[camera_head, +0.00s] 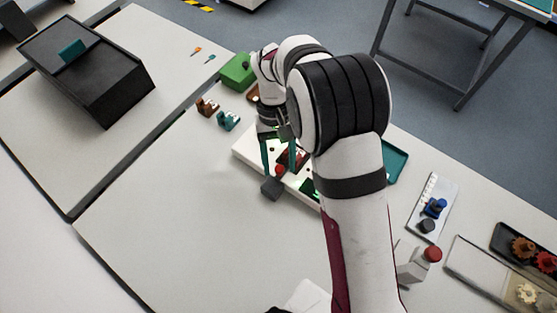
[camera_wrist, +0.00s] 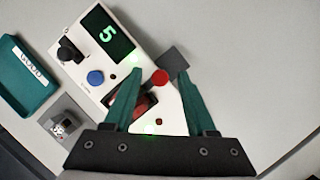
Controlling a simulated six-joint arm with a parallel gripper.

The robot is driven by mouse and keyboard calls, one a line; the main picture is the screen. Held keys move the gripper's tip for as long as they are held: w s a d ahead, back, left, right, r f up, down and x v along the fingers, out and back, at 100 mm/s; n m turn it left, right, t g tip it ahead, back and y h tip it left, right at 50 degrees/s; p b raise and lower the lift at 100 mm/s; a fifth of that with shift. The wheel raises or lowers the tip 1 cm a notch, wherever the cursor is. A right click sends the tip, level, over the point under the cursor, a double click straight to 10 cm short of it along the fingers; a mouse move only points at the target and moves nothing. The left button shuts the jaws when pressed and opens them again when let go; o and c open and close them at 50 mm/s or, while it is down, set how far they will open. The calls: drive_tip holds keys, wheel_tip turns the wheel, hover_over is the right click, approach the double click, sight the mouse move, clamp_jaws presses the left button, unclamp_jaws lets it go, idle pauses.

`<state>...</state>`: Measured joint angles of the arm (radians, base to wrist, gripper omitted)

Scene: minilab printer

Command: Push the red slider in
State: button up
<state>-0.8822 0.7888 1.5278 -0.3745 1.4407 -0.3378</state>
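A white control box (camera_head: 245,152) lies on the table under my gripper (camera_head: 280,172). In the wrist view the box (camera_wrist: 107,91) runs diagonally. A round red knob (camera_wrist: 160,77), likely the red slider's, sits near the box's edge and also shows in the head view (camera_head: 280,170). A dark grey square block (camera_wrist: 176,60) is beside it at the edge. My gripper (camera_wrist: 160,74) is open, its teal fingers apart on either side of the red knob in the picture. I cannot tell whether they touch it. A dark red rocker-like part (camera_wrist: 143,103) is partly hidden by the left finger.
The box carries a green "5" display (camera_wrist: 107,35), a blue button (camera_wrist: 95,77) and a black knob (camera_wrist: 69,50). A teal tray (camera_wrist: 24,78) and a small grey device (camera_wrist: 60,128) lie left of it. The table in front of the box (camera_head: 190,220) is clear.

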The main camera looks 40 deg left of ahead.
drive_tip(key=v, duration=1.5)
drive_tip(key=shift+r, duration=0.4)
drive_tip(key=shift+a, duration=0.1)
